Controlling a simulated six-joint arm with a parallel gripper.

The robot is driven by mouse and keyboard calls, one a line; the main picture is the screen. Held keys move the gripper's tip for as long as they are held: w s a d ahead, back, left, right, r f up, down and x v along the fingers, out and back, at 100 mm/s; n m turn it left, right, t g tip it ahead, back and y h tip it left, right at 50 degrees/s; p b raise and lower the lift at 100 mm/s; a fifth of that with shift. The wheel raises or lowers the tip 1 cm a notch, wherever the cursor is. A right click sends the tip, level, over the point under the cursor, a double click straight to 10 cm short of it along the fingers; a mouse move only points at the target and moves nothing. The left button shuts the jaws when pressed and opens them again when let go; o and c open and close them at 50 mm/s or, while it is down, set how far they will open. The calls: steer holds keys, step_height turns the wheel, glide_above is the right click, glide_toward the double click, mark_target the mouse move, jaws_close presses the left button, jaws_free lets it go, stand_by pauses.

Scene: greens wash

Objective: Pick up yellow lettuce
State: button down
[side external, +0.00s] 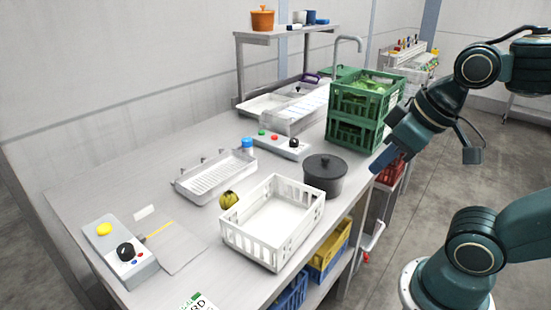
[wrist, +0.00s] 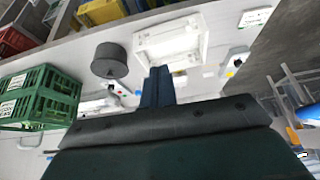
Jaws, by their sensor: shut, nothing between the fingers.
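A small round yellow-green item with dark patches, which looks like the yellow lettuce (side external: 229,200), lies on the steel table just left of the white slatted crate (side external: 306,221). I cannot make it out clearly in the wrist view. My gripper (side external: 377,166) is at the right of the table, beside the stacked green crates, well apart from the yellow item. In the wrist view, my gripper (wrist: 158,72) has its fingers together with nothing between them. The white crate (wrist: 143,48) shows beyond the fingertips there.
The green crates (side external: 339,130) hold leafy greens. A dark lidded pot (side external: 324,177) stands between them and the white crate. A white perforated tray (side external: 214,177) lies behind the yellow item. A control box (side external: 121,253) is at the front left. The table's back left is clear.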

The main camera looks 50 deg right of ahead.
steer(key=c, duration=2.1)
jaws_free()
steer(key=o, duration=1.6)
steer(key=shift+o, duration=0.2)
steer(key=shift+w, duration=0.1)
steer(key=w+a+r+n+g+y, duration=0.1)
steer(key=w+n, duration=0.4)
steer(key=w, duration=0.6)
steer(key=w+a+r+n+g+y, duration=0.2)
steer(key=w+n, duration=0.2)
steer(key=w, duration=0.6)
steer(key=w+d+f+n+g+y, duration=0.1)
steer(key=w+d+f+n, duration=0.3)
steer(key=w+f+n, duration=0.5)
steer(key=w+f+g, duration=0.1)
steer(key=w+f, duration=0.4)
steer(key=w, duration=0.1)
steer(key=shift+w+d+f+g+y, duration=0.2)
steer(key=shift+w+f+g+y, duration=0.05)
steer(key=shift+f+g+y, duration=0.05)
